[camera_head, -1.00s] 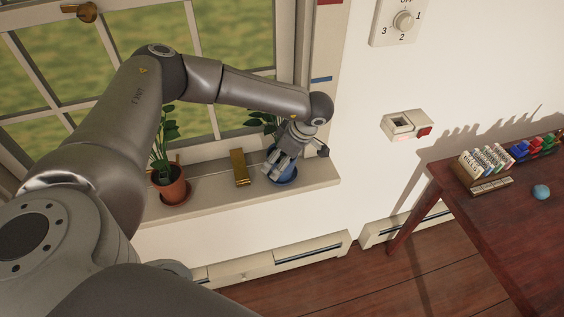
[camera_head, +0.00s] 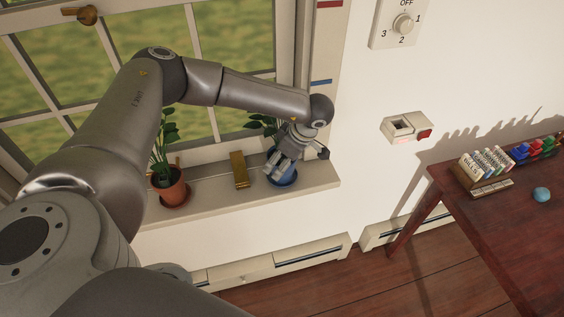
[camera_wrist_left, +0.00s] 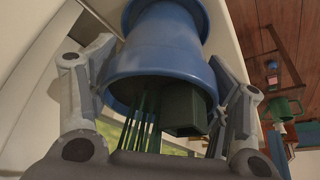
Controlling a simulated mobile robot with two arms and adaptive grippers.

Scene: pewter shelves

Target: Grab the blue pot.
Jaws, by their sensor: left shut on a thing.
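The blue pot (camera_head: 289,179) stands on the windowsill near its right end, with a green leafy plant (camera_head: 262,123) in it. In the left wrist view the pot (camera_wrist_left: 163,45) fills the upper middle, its rim towards the camera. Green stems and a dark grey-green block show inside its mouth. My left gripper (camera_head: 274,167) reaches down over the pot and is shut on it, one finger on each side of the rim. The gripper (camera_wrist_left: 160,75) also shows in the wrist view. The arm hides part of the plant. My right gripper is not in view.
A gold bar-like object (camera_head: 238,170) stands on the sill (camera_head: 215,186) just left of the pot. A terracotta pot (camera_head: 172,190) with a plant is further left. The window is behind. A dark red wooden table (camera_head: 500,215) stands at the right, apart from the sill.

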